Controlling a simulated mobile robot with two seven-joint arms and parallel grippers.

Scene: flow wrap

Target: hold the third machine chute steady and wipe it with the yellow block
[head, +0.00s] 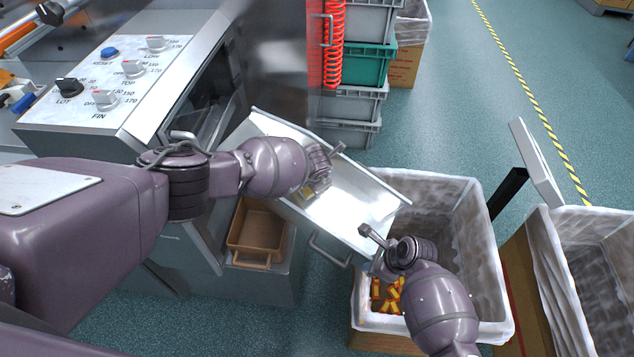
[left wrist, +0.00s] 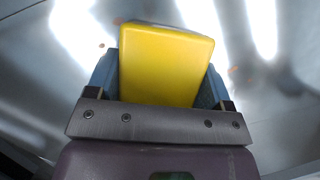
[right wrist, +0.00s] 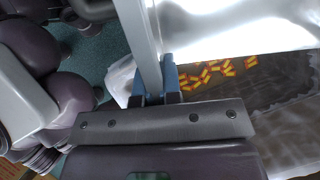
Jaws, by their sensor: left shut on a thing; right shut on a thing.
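The metal chute (head: 350,205) slopes from the machine down to a lined bin. My left gripper (head: 318,180) is inside the chute, shut on the yellow block (left wrist: 165,65). In the head view the arm and gripper hide most of the block. In the left wrist view the block is against or just above the shiny chute floor (left wrist: 255,90), where small brownish specks show; contact is unclear. My right gripper (right wrist: 157,88) is shut on the chute's side wall (right wrist: 140,40), near its lower end. In the head view the right gripper (head: 372,250) is at the chute's near side.
The lined bin (head: 480,215) under the chute's end holds several orange-yellow wrapped pieces (head: 388,294). A brown tray (head: 258,228) sits below the chute. The control panel (head: 110,75) is at left, stacked crates (head: 362,62) behind. A second lined bin (head: 600,260) stands at right.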

